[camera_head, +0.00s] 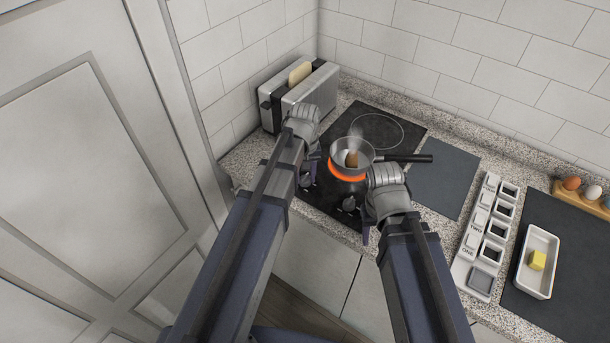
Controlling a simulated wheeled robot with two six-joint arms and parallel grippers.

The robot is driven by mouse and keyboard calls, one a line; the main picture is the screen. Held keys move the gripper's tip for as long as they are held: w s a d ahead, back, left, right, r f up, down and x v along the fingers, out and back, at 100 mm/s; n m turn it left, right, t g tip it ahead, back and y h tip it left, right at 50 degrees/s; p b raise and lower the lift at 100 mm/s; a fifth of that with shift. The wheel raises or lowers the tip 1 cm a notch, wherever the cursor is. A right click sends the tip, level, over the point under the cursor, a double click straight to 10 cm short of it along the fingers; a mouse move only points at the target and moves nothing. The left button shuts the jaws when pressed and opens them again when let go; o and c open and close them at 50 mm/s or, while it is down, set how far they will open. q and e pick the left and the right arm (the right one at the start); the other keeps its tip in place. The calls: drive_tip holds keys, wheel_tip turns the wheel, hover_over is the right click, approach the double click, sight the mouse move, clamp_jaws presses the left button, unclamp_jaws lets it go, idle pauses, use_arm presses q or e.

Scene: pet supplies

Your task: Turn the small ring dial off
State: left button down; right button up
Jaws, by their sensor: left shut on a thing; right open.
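The black cooktop (327,196) has a ring glowing orange (347,175) under a small metal pan (352,151). One dial (348,203) stands on its front part, left of my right gripper. Another dial (307,180) is at the left, at my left gripper's fingers. Labels telling which dial belongs to which ring are not readable. My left gripper (309,182) is shut on the left dial, and its wrist and arm hide part of it. My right gripper (366,232) is open and empty at the cooktop's front edge.
The pan's black handle (409,158) points right, over a dark board (443,178). A toaster (298,91) with bread stands behind my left arm. A larger unlit ring (376,131) is at the back. White labelled containers (467,250) and a butter dish (546,243) are at the right.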

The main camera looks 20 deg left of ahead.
sight(305, 176)
use_arm(q)
drive_tip(key=shift+n, duration=0.4)
drive_tip(key=shift+c, duration=2.2)
unclamp_jaws()
drive_tip(key=shift+r, duration=0.15)
use_arm(e)
drive_tip(key=shift+r, duration=0.15)
use_arm(q)
wheel_tip(305, 176, up, 8)
drive_tip(key=p, duration=0.8)
drive_tip(key=shift+f, duration=0.2)
use_arm(e)
wheel_tip(305, 176, up, 8)
drive_tip(key=shift+f, duration=0.25)
use_arm(q)
drive_tip(key=shift+f, duration=0.1)
